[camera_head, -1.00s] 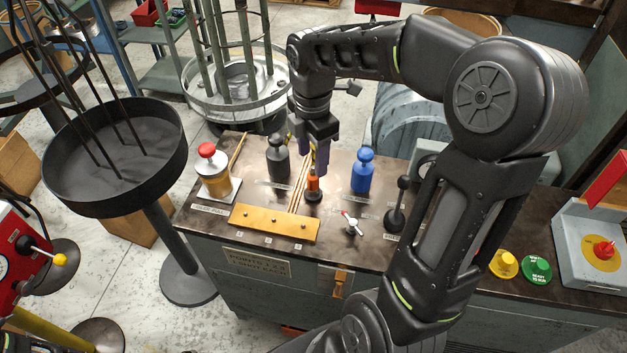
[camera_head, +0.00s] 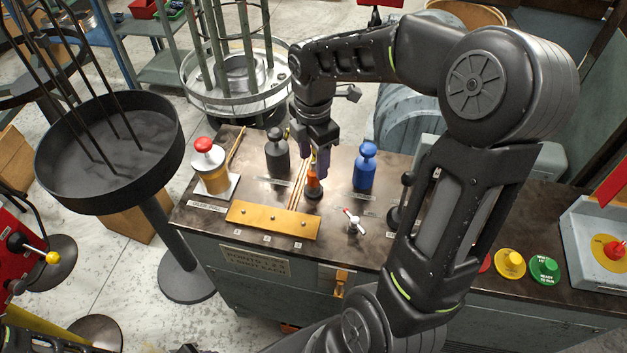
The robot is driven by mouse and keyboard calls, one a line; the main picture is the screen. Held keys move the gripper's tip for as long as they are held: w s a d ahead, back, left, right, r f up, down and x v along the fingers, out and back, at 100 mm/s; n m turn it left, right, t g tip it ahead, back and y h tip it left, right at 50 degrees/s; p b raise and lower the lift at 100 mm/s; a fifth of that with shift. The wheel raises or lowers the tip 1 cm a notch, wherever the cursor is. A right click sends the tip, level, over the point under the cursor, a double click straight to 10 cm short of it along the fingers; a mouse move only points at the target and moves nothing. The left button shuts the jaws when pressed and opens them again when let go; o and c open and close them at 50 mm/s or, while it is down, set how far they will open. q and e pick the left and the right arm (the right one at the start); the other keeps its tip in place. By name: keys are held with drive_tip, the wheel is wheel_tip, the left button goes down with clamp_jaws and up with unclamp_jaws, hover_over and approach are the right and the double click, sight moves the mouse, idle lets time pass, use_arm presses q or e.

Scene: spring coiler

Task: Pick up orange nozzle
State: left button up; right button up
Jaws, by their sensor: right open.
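The orange nozzle (camera_head: 313,188) stands upright on a dark base on the workbench top, between the black bottle and the blue bottle. My right gripper (camera_head: 315,164) points down from above, with its fingers at the nozzle's upper part. It is open, and one finger partly hides the nozzle's top. I cannot tell whether the fingers touch it. My left gripper does not show.
A black bottle (camera_head: 277,158) stands left of the nozzle and a blue bottle (camera_head: 364,168) right of it. Thin copper rods (camera_head: 297,197) lie close by.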

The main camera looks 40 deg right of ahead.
sight(313, 171)
wheel_tip(313, 171, down, 5)
drive_tip(key=shift+f+p, duration=0.1)
drive_tip(key=shift+p, duration=0.25)
drive_tip(key=shift+c, duration=0.5)
clamp_jaws()
idle(0.5)
